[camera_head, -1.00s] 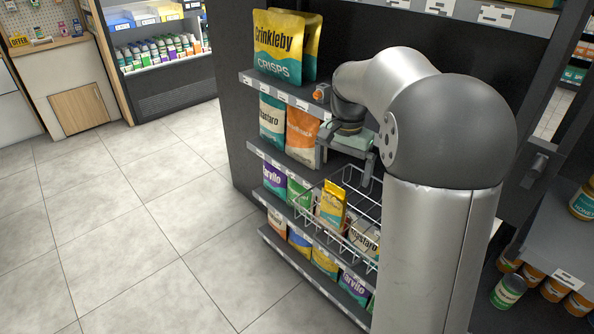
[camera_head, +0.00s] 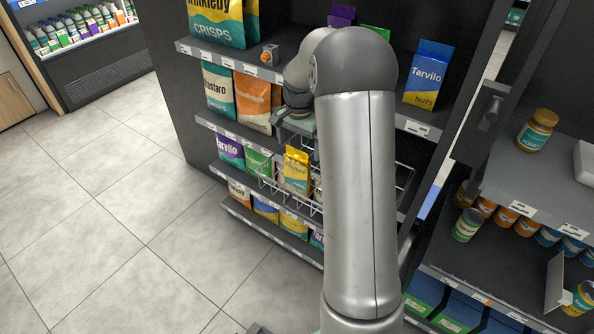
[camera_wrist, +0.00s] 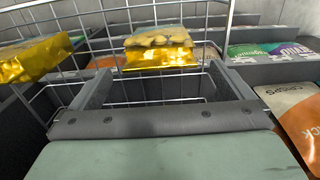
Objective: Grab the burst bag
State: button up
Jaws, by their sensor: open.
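My gripper (camera_head: 297,128) is in front of the shelf unit, just above a wire basket (camera_head: 266,184); my arm hides part of both. In the wrist view, its two fingers (camera_wrist: 167,80) are apart and empty, with basket wires beyond them. A yellow bag (camera_head: 296,170) stands upright in the basket, below the gripper. In the wrist view, a gold bag (camera_wrist: 160,48) lies ahead between the fingers, apart from them, with brown pieces or a printed picture on it. Another gold bag (camera_wrist: 32,60) is at the left. I cannot tell which bag is burst.
Shelves beside the basket hold upright bags, including an orange bag (camera_head: 253,100) and a purple Tarvilo bag (camera_head: 231,151). A blue Tarvilo bag (camera_head: 428,76) stands on a higher shelf. A shelf with jars (camera_head: 537,130) is at the right. The tiled floor at left is clear.

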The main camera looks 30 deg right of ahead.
aim_at(298, 156)
jog(key=shift+a+f+p, duration=0.15)
jog(key=shift+f+p, duration=0.25)
jog(key=shift+f, duration=2.25)
jog(key=c, duration=1)
